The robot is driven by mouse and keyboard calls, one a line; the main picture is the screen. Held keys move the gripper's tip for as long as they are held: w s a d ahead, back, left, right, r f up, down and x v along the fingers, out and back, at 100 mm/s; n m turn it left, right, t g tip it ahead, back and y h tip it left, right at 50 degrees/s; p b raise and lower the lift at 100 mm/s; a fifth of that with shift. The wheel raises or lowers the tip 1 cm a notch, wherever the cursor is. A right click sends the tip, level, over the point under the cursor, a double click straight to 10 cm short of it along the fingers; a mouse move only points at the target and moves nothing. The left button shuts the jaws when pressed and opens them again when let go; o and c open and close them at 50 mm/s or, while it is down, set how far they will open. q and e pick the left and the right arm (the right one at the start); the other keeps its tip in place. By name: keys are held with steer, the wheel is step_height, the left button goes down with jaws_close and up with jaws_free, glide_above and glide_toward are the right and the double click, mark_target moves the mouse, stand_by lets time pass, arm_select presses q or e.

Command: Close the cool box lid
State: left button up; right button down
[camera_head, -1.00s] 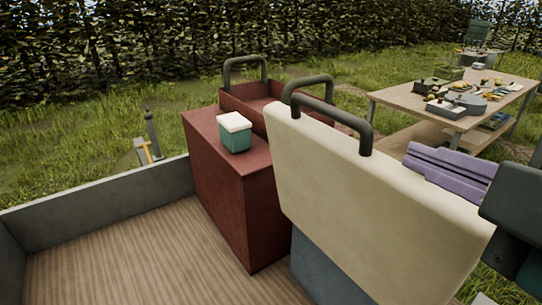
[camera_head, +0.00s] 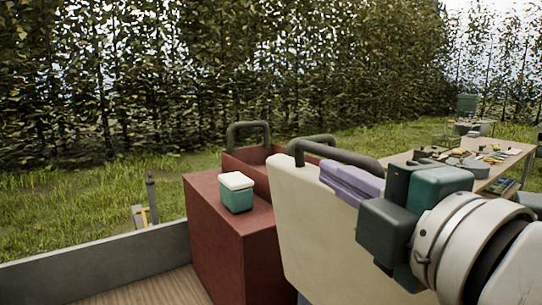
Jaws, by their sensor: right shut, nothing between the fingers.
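The cool box's cream lid (camera_head: 310,225) stands upright, raised open, with a dark tubular handle (camera_head: 335,153) along its top. Only a sliver of the blue-grey cool box body (camera_head: 303,298) shows at the bottom edge; the rest is out of frame or hidden. My right gripper (camera_head: 385,232) comes in from the right and overlaps the right part of the lid in the picture. It is shut and holds nothing. I cannot tell whether it touches the lid. My left gripper is not in view.
A dark red box (camera_head: 225,240) stands left of the lid, with a small teal, white-topped container (camera_head: 237,195) on it. A purple object (camera_head: 352,182) shows by the lid's top edge. A table (camera_head: 510,163) with several items stands behind at right, on grass.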

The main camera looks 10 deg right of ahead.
steer(key=shift+w+d+p, duration=0.25)
steer(key=shift+w+d, duration=0.45)
steer(key=shift+d, duration=0.25)
steer(key=shift+w+d+p, duration=0.25)
steer(key=shift+w+d, duration=0.4)
steer(key=shift+d, duration=0.25)
